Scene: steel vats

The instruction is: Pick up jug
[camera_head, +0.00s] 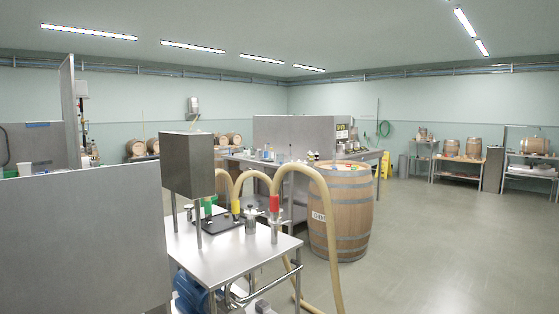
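I cannot clearly make out a jug from here. Small bottles and containers (267,154) stand on a steel bench in the middle distance, too small to tell apart. A small pale container (24,169) shows at the far left behind a grey partition; I cannot tell whether it is a jug. Neither of my grippers is in view.
A steel table (225,262) with pump, hoses (325,220) and a raised steel box (187,163) stands close ahead. A large wooden barrel (341,215) stands behind it. A grey partition (80,240) blocks the left. Open floor (450,255) lies to the right.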

